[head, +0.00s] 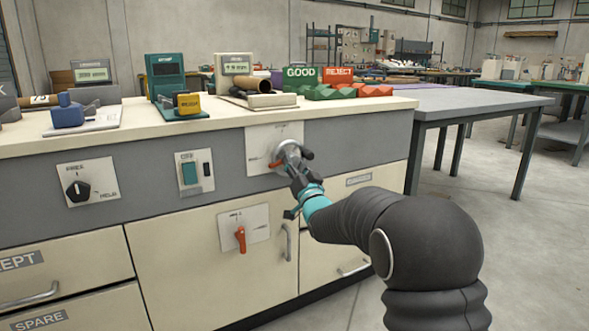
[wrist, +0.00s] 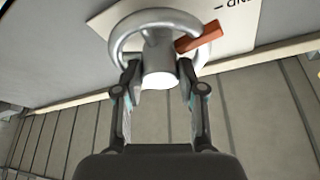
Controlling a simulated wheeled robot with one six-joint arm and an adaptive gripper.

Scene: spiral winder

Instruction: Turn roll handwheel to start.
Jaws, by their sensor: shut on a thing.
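The roll handwheel (head: 289,154) is a silver-grey ring with a dark knob, mounted on a white plate (head: 257,141) on the bench's grey front panel. My gripper (head: 300,180) reaches it from the front right. In the wrist view, the handwheel's ring (wrist: 122,38) and its pale hub (wrist: 159,70) fill the top middle. My gripper (wrist: 158,85) has one finger on each side of the hub and is shut on the handwheel. An orange-red pointer (wrist: 198,37) sticks out to the right behind the ring. Most of the plate's lettering is cut off or hidden.
Left on the panel are a black knob (head: 78,190) and a green switch (head: 189,173). A red lever (head: 240,239) and a door handle (head: 287,242) sit below. The bench top (head: 350,105) holds instruments and GOOD and REJECT bins. A grey table (head: 470,100) stands right; floor before it is clear.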

